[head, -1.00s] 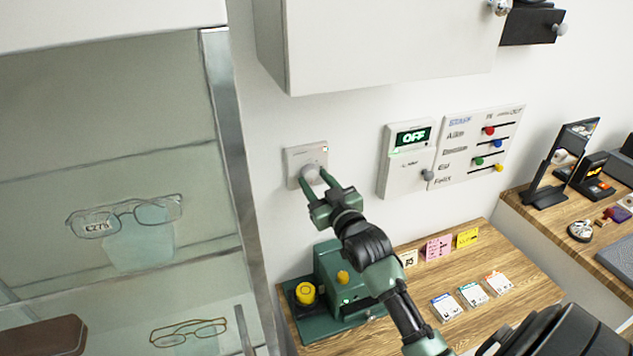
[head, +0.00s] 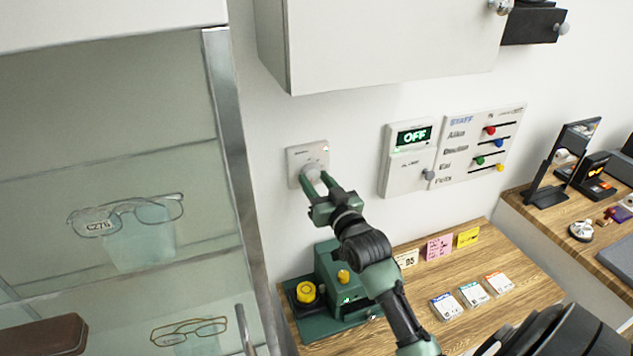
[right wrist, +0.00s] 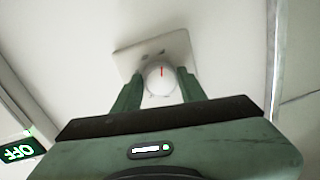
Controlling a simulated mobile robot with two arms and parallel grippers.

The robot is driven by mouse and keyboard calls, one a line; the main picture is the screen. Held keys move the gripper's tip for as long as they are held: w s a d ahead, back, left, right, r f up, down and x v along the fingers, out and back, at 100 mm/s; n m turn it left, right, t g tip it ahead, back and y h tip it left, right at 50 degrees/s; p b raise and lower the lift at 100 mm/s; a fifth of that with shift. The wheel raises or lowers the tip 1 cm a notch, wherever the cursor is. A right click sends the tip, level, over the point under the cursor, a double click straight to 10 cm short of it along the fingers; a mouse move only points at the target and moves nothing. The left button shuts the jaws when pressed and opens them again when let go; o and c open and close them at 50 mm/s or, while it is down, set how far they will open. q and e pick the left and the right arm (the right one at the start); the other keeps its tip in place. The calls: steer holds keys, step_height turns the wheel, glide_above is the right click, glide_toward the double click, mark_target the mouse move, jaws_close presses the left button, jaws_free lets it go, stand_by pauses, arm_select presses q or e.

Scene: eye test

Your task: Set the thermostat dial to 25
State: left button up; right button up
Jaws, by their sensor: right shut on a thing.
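The thermostat is a pale square plate (head: 294,158) on the white wall, with a small green light at its upper right. Its round white dial (head: 313,172) is at the plate's lower part. My right gripper (head: 313,181) is shut on the dial, one finger on each side. In the right wrist view the dial (right wrist: 160,80) sits between both fingertips and bears a red mark near its top. The numbers around the dial are too small to read. My left gripper is not in view.
Right of the thermostat hang a panel reading OFF (head: 414,136) with a grey knob and a STAFF slider board (head: 463,150). A white cabinet (head: 380,45) hangs above. A green machine (head: 330,275) stands on the wooden counter (head: 425,275) below. A glass display case (head: 215,110) is at left.

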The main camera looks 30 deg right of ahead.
steer(key=o, duration=1.4)
steer(key=shift+w, duration=0.1)
steer(key=shift+c, duration=0.2)
steer(key=s+a+b, duration=0.1)
steer(key=s+b, duration=0.2)
steer(key=s, duration=0.4)
steer(key=shift+s, duration=0.35)
steer(key=shift+a+f, duration=0.1)
